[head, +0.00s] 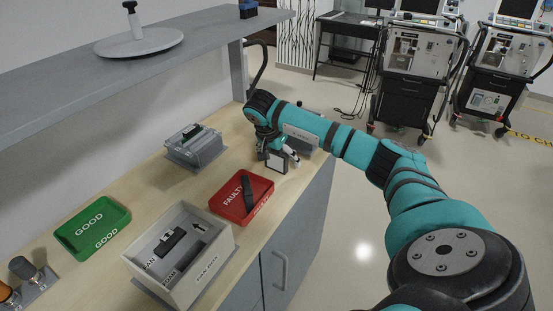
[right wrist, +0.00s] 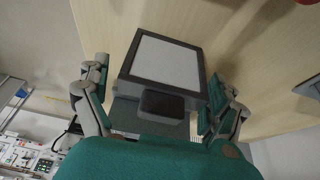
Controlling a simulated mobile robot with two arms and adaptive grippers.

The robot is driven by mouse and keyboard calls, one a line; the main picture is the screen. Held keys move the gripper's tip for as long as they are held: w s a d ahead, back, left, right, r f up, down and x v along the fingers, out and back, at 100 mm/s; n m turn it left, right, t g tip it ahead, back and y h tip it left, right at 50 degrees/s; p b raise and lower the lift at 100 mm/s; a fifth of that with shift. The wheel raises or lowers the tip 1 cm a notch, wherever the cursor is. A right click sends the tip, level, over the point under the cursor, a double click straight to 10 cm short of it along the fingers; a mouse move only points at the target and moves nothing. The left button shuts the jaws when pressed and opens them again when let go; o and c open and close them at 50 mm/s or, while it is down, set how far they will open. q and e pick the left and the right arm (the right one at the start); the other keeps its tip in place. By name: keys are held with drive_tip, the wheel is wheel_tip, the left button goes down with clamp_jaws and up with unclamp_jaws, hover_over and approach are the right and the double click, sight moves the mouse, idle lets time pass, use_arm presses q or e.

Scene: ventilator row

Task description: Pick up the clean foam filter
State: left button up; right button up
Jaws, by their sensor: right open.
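A framed panel, which looks like the clean foam filter (head: 276,162), stands at the front edge of the wooden counter in the head view. It has a dark frame and a pale grey face. In the right wrist view the panel (right wrist: 168,66) sits between my two finger pads, with a dark block at its near end. My right gripper (head: 280,155) is open around it, and a gap shows on at least the right side. Whether a finger touches it, I cannot tell. My left gripper is not in view.
A red FAULTY tray (head: 228,205) holding a dark item is nearby on the counter. A white compartment box (head: 222,250), a green GOOD tray (head: 82,222) and a grey device (head: 194,150) stand further left. A grey shelf (head: 70,82) overhangs the back. Ventilators (head: 411,60) stand across the floor.

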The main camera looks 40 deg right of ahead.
drive_tip(key=c, duration=1)
drive_tip(key=shift+r, duration=0.1)
drive_tip(key=shift+c, duration=0.2)
